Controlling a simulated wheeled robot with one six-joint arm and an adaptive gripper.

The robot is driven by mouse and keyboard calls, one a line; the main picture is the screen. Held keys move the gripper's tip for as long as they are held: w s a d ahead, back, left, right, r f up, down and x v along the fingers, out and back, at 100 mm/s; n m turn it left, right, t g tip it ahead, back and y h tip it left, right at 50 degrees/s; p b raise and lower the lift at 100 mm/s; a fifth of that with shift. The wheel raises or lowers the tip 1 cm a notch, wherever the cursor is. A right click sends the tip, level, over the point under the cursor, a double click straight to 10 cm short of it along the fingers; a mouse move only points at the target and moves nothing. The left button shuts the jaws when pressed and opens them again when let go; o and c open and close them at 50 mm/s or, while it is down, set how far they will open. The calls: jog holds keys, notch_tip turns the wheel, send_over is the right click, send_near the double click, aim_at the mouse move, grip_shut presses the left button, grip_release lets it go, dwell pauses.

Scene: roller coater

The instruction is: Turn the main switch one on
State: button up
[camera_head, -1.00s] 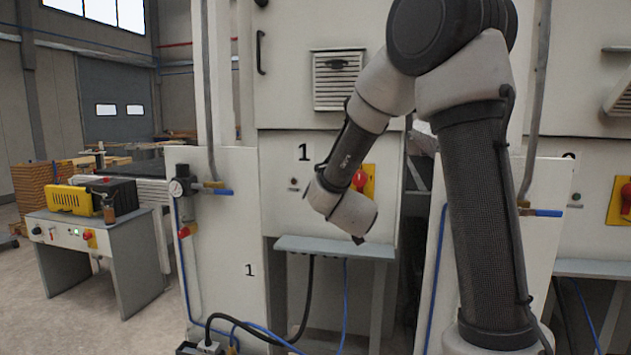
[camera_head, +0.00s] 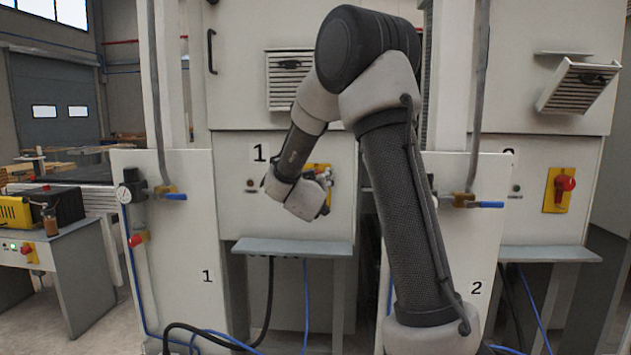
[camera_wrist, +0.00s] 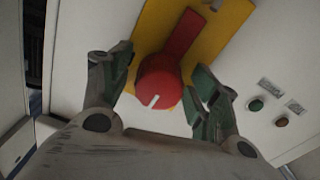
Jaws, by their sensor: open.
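Main switch one is a red rotary knob (camera_wrist: 160,80) with a white mark, on a yellow plate (camera_wrist: 222,30) on a white cabinet panel. In the wrist view my gripper (camera_wrist: 160,75) is open, with one finger on each side of the knob. I cannot tell whether the fingers touch it. The white mark points to the lower left in that view. In the head view my gripper (camera_head: 325,180) is at the panel marked 1; my wrist hides most of the switch there, and part of its yellow plate (camera_head: 318,169) shows.
A second red switch (camera_head: 565,183) is on the right cabinet. A panel with a gauge and blue-handled valve (camera_head: 173,197) stands at left.

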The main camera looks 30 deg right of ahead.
jog(key=shift+c, duration=0.3)
jog(key=c, duration=0.9)
jog(key=shift+c, duration=0.2)
jog(key=shift+m, duration=0.4)
jog(key=m, duration=1.3)
jog(key=shift+m, duration=2)
